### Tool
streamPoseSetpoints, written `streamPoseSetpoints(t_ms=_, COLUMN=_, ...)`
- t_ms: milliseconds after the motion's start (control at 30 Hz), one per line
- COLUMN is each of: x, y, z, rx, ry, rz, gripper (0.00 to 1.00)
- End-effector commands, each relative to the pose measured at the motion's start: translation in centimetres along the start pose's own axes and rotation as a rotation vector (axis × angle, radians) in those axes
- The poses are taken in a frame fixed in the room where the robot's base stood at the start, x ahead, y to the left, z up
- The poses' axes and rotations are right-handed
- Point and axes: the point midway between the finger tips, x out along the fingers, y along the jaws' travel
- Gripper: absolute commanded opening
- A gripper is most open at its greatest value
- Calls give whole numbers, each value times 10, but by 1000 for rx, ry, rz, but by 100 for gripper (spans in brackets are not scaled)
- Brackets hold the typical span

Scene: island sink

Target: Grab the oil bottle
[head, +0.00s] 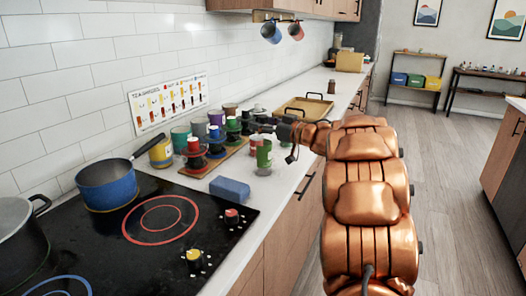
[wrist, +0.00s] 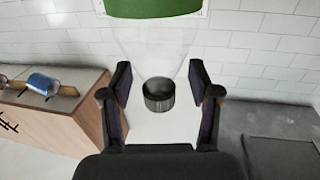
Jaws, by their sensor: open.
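A clear, see-through bottle with a green band and a dark round cap, which looks like the oil bottle (wrist: 158,50), is in the middle of the wrist view. That view appears upside down, with the cap toward my palm. My gripper (wrist: 160,72) is open, with one finger on each side of the bottle's cap end and visible gaps to both. In the head view my gripper (head: 258,126) reaches left over the counter, among cups and jars.
A blue sponge (head: 230,189), a blue pan (head: 106,185) and the stove are nearer. A tray (head: 303,108) stands beyond. Mugs (head: 271,32) hang above.

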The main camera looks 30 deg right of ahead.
Motion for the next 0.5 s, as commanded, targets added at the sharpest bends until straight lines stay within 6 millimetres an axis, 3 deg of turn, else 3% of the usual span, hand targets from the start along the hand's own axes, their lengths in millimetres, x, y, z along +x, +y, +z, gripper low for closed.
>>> streamPoseSetpoints(t_ms=167, x=0, y=0, z=0, rx=0, ry=0, rz=1, gripper=61)
streamPoseSetpoints(t_ms=500, x=-1, y=1, z=0, rx=-1, ry=0, rz=2, gripper=25)
